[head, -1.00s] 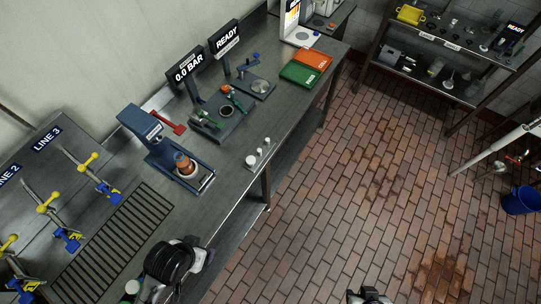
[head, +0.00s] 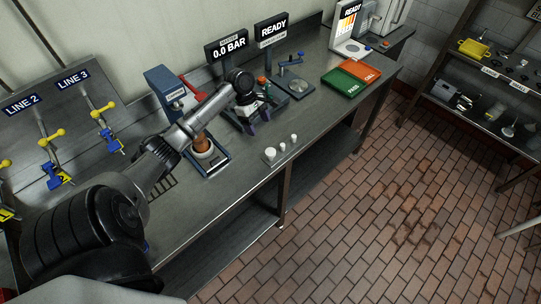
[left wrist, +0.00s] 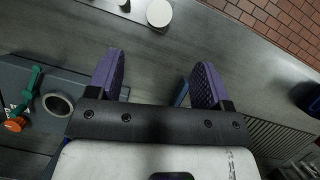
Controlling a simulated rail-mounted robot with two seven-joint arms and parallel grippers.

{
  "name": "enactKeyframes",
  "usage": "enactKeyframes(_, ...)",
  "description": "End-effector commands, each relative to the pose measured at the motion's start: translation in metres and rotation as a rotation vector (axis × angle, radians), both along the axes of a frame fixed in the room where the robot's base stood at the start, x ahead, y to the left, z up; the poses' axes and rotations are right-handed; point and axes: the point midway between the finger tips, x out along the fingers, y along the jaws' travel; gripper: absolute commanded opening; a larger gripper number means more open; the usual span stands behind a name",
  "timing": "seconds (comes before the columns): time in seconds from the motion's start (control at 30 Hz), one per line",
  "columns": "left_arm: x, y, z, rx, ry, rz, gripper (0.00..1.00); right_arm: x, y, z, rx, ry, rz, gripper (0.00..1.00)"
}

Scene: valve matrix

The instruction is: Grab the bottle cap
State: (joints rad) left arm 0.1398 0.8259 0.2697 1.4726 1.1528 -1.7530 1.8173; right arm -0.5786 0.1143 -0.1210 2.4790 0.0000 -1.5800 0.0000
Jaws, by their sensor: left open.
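Several small white caps stand in a row on a strip on the bench, the largest (head: 270,154) at the near end, with smaller ones (head: 282,146) (head: 294,137) beside it. In the left wrist view a round white cap (left wrist: 159,13) is at the top, beyond my fingertips, with a smaller one (left wrist: 123,4) cut off by the edge. My left gripper (head: 258,122) is open, pointing down over the bench just behind the caps. Its purple fingers (left wrist: 157,78) have nothing between them in the wrist view. My right gripper is not seen.
A brown bottle (head: 202,142) stands in a blue press (head: 168,88), partly behind my arm. A fixture with a green handle (left wrist: 33,84) and grey ring (left wrist: 58,104) is close to the gripper. Green (head: 354,83) and orange (head: 363,70) trays lie farther along.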

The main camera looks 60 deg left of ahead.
Motion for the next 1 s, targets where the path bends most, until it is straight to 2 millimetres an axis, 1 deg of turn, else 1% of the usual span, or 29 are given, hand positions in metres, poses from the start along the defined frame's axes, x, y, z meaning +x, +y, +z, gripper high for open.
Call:
enactKeyframes(0.03,0.002,-0.003,-0.009,-0.005,0.002,0.005,0.73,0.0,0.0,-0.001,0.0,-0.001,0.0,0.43)
enactKeyframes(0.1,0.003,-0.008,-0.021,-0.006,0.004,0.007,0.73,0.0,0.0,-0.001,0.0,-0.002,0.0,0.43)
enactKeyframes(0.33,0.009,-0.02,-0.053,-0.004,0.003,0.006,0.73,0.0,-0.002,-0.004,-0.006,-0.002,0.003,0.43)
enactKeyframes(0.5,0.011,-0.025,-0.065,-0.002,0.001,0.004,0.73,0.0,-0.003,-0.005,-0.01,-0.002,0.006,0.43)
enactKeyframes(0.77,0.013,-0.028,-0.074,-0.002,0.003,0.003,0.73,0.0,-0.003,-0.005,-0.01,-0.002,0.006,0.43)
enactKeyframes(0.87,0.015,-0.032,-0.083,-0.002,0.003,0.003,0.73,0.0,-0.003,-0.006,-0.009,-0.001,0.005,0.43)
enactKeyframes(1.0,0.02,-0.039,-0.1,-0.003,0.003,0.004,0.73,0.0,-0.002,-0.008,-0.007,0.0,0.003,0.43)
